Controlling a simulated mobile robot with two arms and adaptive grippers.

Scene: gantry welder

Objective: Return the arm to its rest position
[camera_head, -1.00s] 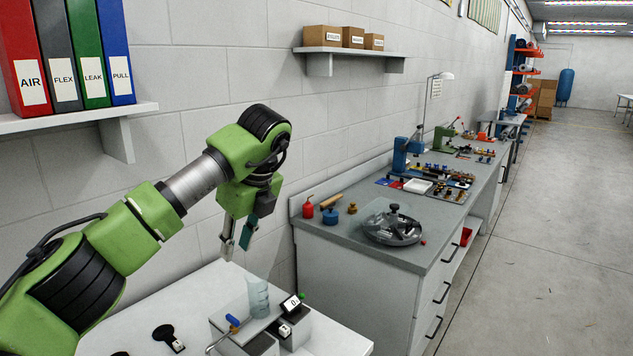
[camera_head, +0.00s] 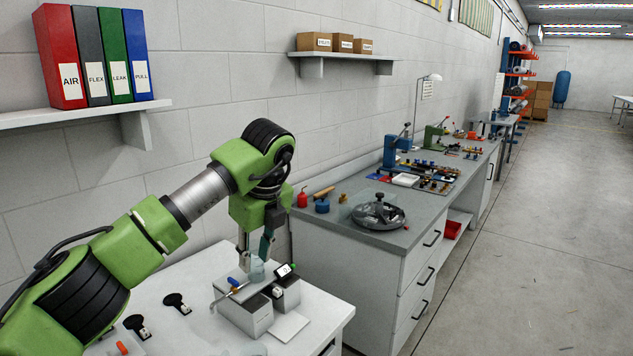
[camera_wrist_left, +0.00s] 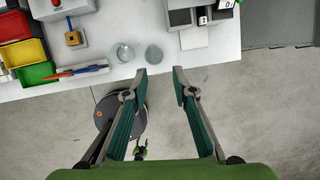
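My left arm, green with black joints, reaches in from the left in the head view. Its left gripper (camera_head: 254,247) hangs pointing down by the white table (camera_head: 195,268), in line with a clear beaker (camera_head: 257,268). In the left wrist view, the gripper (camera_wrist_left: 160,73) has its two teal-padded fingers spread, with nothing between them. The fingertips appear just off the table edge, over grey floor. Two round clear glass items (camera_wrist_left: 124,53) (camera_wrist_left: 154,54) stand on the table beyond the tips. My right gripper is not in view.
A grey device (camera_head: 245,312) with a small display stands on the table. In the wrist view, red, yellow and green bins (camera_wrist_left: 35,73) are at the left. A long grey workbench (camera_head: 350,240) with tools runs along the wall. Floor at the right is clear.

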